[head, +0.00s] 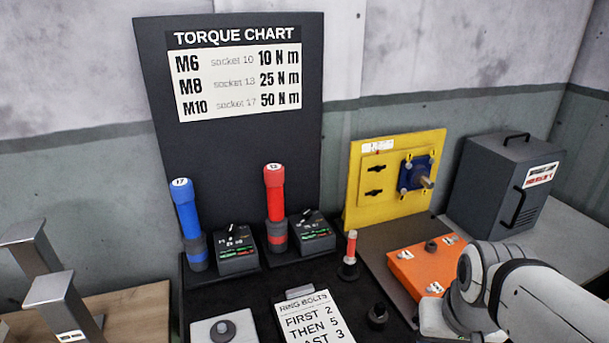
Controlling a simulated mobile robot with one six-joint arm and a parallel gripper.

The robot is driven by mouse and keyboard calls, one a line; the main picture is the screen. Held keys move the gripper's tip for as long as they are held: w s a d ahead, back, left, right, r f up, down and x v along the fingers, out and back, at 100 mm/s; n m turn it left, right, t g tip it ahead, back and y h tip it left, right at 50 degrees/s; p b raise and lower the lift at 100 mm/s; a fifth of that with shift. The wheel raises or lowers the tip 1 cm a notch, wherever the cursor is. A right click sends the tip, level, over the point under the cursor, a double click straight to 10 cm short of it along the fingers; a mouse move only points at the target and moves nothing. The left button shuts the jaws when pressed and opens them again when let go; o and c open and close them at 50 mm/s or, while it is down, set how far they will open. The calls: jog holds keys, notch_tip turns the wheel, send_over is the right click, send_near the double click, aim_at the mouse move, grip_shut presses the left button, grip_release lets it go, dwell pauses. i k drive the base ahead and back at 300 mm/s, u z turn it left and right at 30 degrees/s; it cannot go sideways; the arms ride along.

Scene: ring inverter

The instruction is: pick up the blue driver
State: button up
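The blue driver (187,216) stands upright at the left end of the dark bench, in front of the torque chart board. It has a dark lower part and a white cap marked 17. Nothing covers it and nothing holds it. My white arm shows at the lower right, well apart from the blue driver. My gripper does not show in this view.
A red driver (275,200) stands to the right, beyond a dark dial box (236,252); a second dial box (311,235) follows. Grey metal stands (62,300) are left.

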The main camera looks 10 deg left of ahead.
aim_at(181, 189)
jog(key=u, duration=0.4)
jog(key=k, duration=0.9)
jog(key=u, duration=0.5)
jog(key=i, duration=0.5)
jog(key=u, duration=0.05)
